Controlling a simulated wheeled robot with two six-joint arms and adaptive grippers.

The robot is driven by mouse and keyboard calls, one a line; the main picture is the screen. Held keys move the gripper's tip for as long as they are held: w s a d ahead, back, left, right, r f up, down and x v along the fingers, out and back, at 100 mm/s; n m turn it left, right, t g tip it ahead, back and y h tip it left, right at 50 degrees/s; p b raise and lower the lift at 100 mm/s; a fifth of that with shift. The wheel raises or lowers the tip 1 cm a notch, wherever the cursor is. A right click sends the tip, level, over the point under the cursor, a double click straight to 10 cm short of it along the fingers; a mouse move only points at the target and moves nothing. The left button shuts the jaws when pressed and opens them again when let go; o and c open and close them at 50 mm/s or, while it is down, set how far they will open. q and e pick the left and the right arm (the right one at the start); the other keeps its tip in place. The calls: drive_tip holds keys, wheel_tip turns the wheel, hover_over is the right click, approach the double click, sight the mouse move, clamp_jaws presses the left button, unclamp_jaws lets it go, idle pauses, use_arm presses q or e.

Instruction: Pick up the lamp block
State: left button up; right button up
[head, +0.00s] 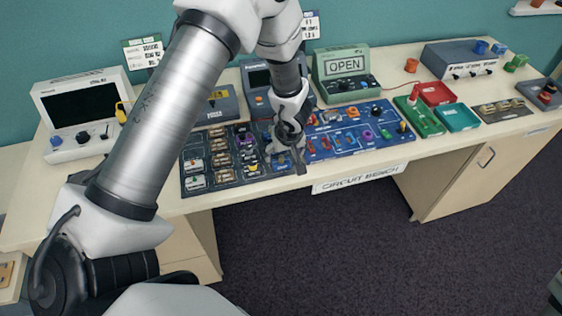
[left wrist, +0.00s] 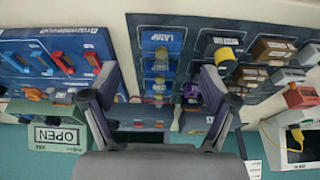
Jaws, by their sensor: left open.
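I cannot tell which single one is meant. My left gripper (left wrist: 160,84) is open, with one finger on either side of this column and nothing between them in its grip. In the head view my left gripper (head: 288,160) points down over the bench between two boards and hides most of the lamp column.
A dark board with several blocks (head: 222,172) lies on one side of the gripper, and a blue circuit board (head: 350,142) on the other. Behind stand a green OPEN display (head: 343,70) and a white-framed monitor (head: 82,108). Red and teal trays (head: 458,118) are further right.

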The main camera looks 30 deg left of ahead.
sight(282, 158)
use_arm(q)
drive_tip(key=x, duration=0.6)
drive_tip(key=shift+a+b, duration=0.25)
drive_tip(key=shift+b, duration=0.1)
drive_tip(key=c, duration=1.2)
drive_tip(key=shift+c, duration=0.2)
